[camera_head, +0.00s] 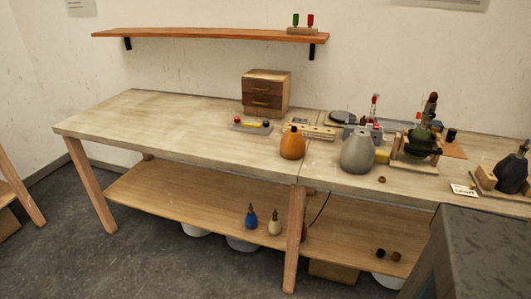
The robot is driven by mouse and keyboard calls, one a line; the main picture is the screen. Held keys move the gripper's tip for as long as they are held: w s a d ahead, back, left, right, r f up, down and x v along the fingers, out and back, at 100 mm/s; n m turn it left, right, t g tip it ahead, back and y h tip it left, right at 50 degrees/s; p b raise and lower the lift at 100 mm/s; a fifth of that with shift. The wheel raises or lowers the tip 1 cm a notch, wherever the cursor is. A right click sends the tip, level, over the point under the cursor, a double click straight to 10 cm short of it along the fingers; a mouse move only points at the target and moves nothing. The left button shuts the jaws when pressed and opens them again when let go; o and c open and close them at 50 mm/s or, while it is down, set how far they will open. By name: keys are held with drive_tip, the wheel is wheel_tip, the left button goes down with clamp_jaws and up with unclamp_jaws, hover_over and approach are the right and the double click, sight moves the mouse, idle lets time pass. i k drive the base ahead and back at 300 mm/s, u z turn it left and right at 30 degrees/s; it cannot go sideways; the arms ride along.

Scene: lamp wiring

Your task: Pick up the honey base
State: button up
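An orange-amber, rounded base (292,145), the closest match to honey in colour, stands upright on the workbench near its front edge. A small dark piece shows at its narrow top. A larger grey base (357,152) stands to its right, a short gap away. My gripper is not in view.
The workbench (160,125) is clear on its left half. A drawer box (265,92) and a small tray (252,127) are behind the orange base. A green lamp (422,140) in a wooden stand is right of the grey one. Blue (251,218) and cream (275,225) bases stand on the lower shelf.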

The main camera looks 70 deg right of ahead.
sight(293, 145)
drive_tip(key=u, duration=0.55)
drive_tip(key=k, duration=0.3)
drive_tip(key=u, duration=1.2)
drive_tip(key=k, duration=1.4)
drive_tip(key=z, duration=0.55)
drive_tip(key=i, duration=0.55)
